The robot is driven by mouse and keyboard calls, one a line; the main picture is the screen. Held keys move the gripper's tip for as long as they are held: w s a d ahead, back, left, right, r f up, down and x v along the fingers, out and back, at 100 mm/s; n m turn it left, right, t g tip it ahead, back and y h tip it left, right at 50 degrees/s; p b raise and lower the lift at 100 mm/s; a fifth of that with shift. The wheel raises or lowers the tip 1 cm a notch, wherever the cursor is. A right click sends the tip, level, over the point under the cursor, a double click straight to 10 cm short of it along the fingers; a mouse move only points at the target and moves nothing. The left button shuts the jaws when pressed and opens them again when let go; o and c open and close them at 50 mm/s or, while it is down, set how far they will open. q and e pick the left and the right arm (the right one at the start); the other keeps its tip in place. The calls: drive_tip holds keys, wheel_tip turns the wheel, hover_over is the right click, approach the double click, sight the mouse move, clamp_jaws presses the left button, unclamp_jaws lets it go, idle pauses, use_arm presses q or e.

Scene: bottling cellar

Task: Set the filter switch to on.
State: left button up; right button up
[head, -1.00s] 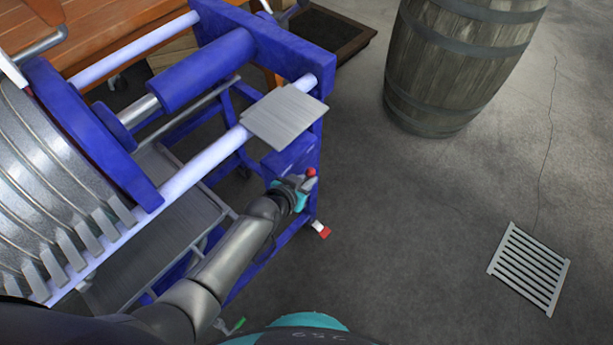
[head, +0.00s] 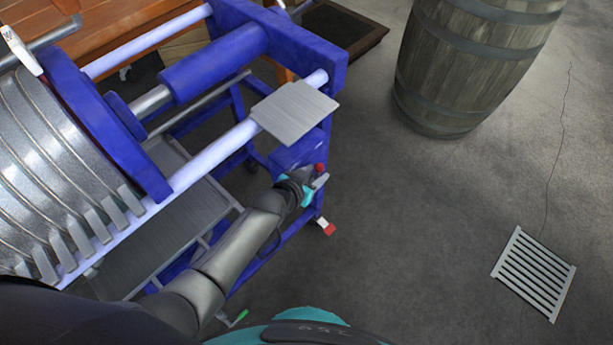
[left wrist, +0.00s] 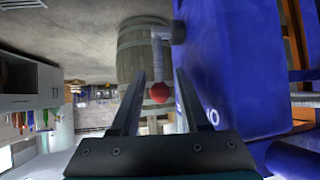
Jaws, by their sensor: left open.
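The filter is a blue-framed plate press (head: 212,68) at the left of the head view. On the end of its blue box (left wrist: 240,65) is the switch, a grey lever with a red ball knob (left wrist: 160,92). The knob also shows in the head view (head: 320,168). My left gripper (left wrist: 152,80) is open, its two dark fingers either side of the knob in the left wrist view. I cannot tell whether a finger touches it. White lettering on the box is partly hidden by a finger. My right gripper is out of view.
A wooden barrel (head: 468,65) stands at the upper right of the head view. A floor grate (head: 535,272) lies at lower right. A red-and-white handle end (head: 326,226) sticks out low on the frame. The concrete floor between is clear.

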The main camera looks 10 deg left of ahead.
use_arm(q)
drive_tip(key=p+v, duration=0.6)
drive_tip(key=v, duration=0.9)
drive_tip(key=shift+c, duration=0.3)
